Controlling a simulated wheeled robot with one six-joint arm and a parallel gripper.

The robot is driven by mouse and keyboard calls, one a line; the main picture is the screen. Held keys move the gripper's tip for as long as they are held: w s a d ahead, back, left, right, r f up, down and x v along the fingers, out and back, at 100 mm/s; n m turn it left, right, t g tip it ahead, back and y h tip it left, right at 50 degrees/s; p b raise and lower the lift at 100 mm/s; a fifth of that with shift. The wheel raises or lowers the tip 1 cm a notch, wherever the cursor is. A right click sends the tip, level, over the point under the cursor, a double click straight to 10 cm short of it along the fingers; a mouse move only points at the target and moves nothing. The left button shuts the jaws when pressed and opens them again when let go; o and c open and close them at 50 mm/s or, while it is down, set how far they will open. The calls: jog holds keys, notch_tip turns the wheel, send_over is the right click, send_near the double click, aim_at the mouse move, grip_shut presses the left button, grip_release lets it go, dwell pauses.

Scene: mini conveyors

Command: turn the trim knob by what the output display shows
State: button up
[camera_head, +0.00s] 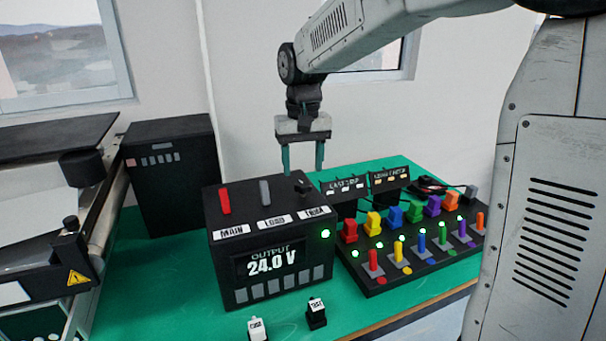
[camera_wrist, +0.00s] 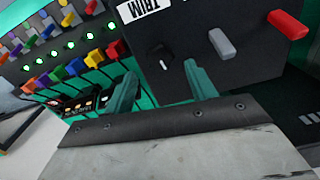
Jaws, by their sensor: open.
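The black power supply box (camera_head: 228,258) stands on the green bench. Its output display (camera_head: 272,262) reads 24.0 V, with a lit green lamp (camera_head: 325,233) beside it. The small black trim knob (camera_head: 303,187) is on the box top above the TRIM label (camera_head: 314,213). In the wrist view the trim knob (camera_wrist: 159,57) shows a pale pointer line and stands just beyond the gap between the fingertips. My gripper (camera_head: 303,172) points down above and behind the box, open and empty. In the wrist view its teal fingers (camera_wrist: 157,78) are apart, and neither visibly touches the knob.
A red MAIN lever (camera_head: 224,201) and grey LOAD lever (camera_head: 265,191) stand left of the knob. A switch panel (camera_head: 410,272) with colored levers and lit green lamps is at right. Two small labelled blocks (camera_head: 258,329) (camera_head: 316,313) sit in front. A conveyor (camera_head: 95,225) is at left.

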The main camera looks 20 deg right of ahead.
aim_at(303, 182)
notch_tip(303, 182, up, 4)
jog(key=shift+r, duration=0.1)
dwell(0.5)
jog(key=s+d+f, duration=0.1)
jog(key=s+f, duration=0.1)
jog(key=s, duration=1.3)
jog(key=s+d+f+n+t, duration=0.1)
jog(key=s+d+f, duration=0.1)
jog(key=s, duration=1.3)
jog(key=shift+s+d+f, duration=0.15)
jog(key=shift+d+f, duration=0.05)
jog(key=shift+f, duration=0.3)
dwell(0.9)
